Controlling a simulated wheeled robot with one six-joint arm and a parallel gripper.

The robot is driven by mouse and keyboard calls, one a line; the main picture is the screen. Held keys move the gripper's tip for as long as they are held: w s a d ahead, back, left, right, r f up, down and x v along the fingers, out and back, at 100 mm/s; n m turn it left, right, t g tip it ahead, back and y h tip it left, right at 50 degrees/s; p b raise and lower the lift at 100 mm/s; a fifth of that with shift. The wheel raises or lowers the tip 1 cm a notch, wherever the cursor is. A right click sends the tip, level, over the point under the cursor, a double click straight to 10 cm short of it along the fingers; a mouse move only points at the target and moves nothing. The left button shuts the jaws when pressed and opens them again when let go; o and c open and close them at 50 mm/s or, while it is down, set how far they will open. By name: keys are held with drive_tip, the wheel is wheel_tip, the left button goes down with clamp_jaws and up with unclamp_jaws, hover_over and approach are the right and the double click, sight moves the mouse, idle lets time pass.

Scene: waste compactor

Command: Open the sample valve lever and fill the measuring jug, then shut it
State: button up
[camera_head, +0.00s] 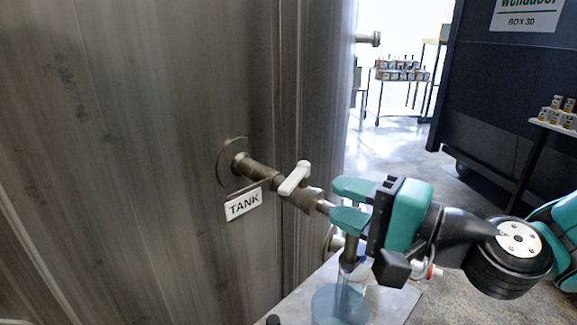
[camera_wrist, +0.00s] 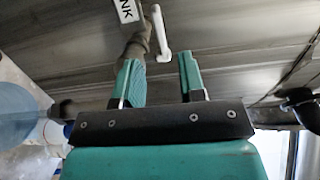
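The sample valve pipe comes out of the metal tank wall and carries a white lever (camera_head: 294,178). The lever slants across the pipe beside the white TANK label (camera_head: 243,204). My gripper (camera_head: 342,203) has teal fingers, spread apart and empty, just right of the lever near the pipe's outlet end. In the wrist view the lever (camera_wrist: 159,30) lies ahead of the gap between the fingers (camera_wrist: 161,78), not touching them. A clear, bluish vessel, apparently the measuring jug (camera_head: 341,304), stands below the outlet, partly hidden by my gripper. Its fill level is unclear.
The jug stands on a small metal table (camera_head: 392,306). The tank wall (camera_head: 130,150) fills the left side. A dark compactor (camera_head: 490,95) and a shelf of small bottles (camera_head: 560,118) are at right. A cart with containers (camera_head: 402,75) stands far back.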

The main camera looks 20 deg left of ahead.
sight(296, 184)
drive_tip(key=p+x, duration=0.3)
drive_tip(key=x, duration=0.7)
drive_tip(key=shift+p, duration=0.35)
drive_tip(key=shift+w+a, duration=0.1)
drive_tip(key=shift+a, duration=0.4)
clamp_jaws()
